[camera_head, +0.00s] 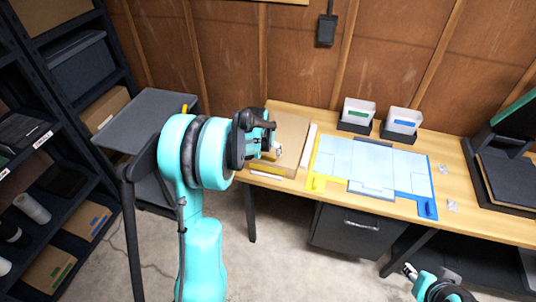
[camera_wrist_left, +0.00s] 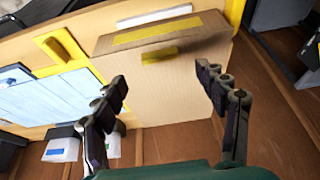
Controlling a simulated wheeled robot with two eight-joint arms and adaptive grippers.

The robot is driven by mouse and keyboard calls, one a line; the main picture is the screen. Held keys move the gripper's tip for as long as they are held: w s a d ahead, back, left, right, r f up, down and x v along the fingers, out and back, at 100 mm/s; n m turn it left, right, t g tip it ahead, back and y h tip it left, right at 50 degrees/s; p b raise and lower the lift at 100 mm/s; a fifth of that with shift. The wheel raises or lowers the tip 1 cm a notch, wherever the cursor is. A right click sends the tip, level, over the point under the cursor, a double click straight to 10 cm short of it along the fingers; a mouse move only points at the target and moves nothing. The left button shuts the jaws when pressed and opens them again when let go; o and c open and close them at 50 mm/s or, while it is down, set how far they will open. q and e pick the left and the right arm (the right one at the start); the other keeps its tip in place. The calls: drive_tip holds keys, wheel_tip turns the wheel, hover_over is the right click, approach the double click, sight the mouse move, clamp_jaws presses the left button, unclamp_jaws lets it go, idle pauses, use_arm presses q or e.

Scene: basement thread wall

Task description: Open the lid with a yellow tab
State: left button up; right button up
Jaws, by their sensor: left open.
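A cardboard box (camera_head: 290,130) sits at the left end of the wooden desk, partly hidden by my left gripper. It also fills the middle of the left wrist view (camera_wrist_left: 190,72). There, a small yellow tab (camera_wrist_left: 160,54) stands on its cardboard face, close to a long yellow strip (camera_wrist_left: 155,33). The lid looks shut. My left gripper (camera_head: 272,142) is over the box. In the left wrist view its fingers (camera_wrist_left: 163,80) are spread apart with nothing between them, and the tab appears beyond the gap. My right gripper (camera_head: 409,271) is low at the bottom right, away from the box.
Right of the box lies a pale blue mat (camera_head: 375,165) with yellow and blue edge pieces. A dark side table (camera_head: 142,118) and loaded shelves (camera_head: 40,140) are on the left. A wooden wall stands behind the desk.

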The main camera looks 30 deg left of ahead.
sight(268, 157)
use_arm(q)
drive_tip(key=b+x, duration=0.1)
drive_tip(key=x, duration=0.5)
drive_tip(key=shift+w+a+f, duration=0.1)
drive_tip(key=shift+w+f, duration=0.05)
drive_tip(key=shift+f, duration=0.1)
drive_tip(key=c, duration=1.7)
drive_tip(key=shift+r, duration=0.2)
clamp_jaws()
